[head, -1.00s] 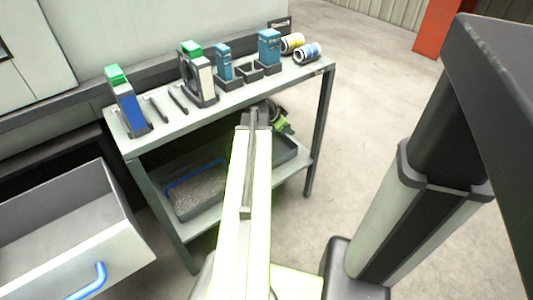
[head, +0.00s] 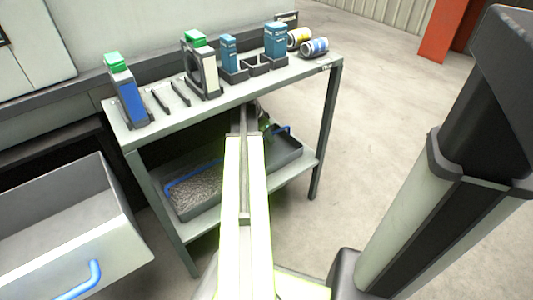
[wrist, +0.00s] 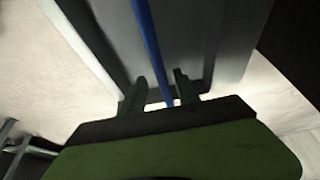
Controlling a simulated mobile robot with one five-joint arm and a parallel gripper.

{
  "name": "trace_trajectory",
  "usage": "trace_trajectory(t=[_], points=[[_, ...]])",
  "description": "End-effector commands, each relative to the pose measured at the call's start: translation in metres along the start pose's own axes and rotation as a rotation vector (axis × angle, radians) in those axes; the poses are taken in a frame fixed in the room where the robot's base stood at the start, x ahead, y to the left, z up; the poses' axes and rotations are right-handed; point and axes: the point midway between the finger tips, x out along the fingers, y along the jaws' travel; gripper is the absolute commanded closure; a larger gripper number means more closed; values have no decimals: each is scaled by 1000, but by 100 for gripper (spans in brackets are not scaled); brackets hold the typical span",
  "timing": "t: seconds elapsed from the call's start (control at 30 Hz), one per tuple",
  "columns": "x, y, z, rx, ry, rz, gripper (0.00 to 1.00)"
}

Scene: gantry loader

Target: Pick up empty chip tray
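The empty chip tray (head: 290,153) is dark grey with a blue handle (head: 284,128), on the lower shelf's right side. My arm hides its left part in the head view. In the wrist view the grey tray (wrist: 215,45) fills the upper middle, and its blue handle bar (wrist: 150,40) runs down toward the gap between my fingers. My gripper (wrist: 160,90) is open, with a finger on either side of the bar's line. Whether either finger touches the bar I cannot tell. In the head view my gripper is mostly hidden behind my arm.
A second tray (head: 172,207) full of chips, with a blue handle, stands left on the lower shelf (head: 210,225). The bench top (head: 150,140) above holds several tool blocks and cans. An open drawer (head: 60,235) is at left.

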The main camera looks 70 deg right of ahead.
Motion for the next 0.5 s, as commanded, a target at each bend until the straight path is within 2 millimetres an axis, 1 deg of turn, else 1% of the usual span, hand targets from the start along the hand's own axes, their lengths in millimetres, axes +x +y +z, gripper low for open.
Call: trace_trajectory(t=[0.03,0.1,0.2,0.43,0.47,0.5], points=[[16,-2,3,1,0,0,62],[30,-4,4,1,0,0,62],[43,-3,3,2,0,0,62],[40,-3,1,0,0,-1,62],[40,-3,1,0,0,-1,65],[40,-3,1,0,0,-1,70]])
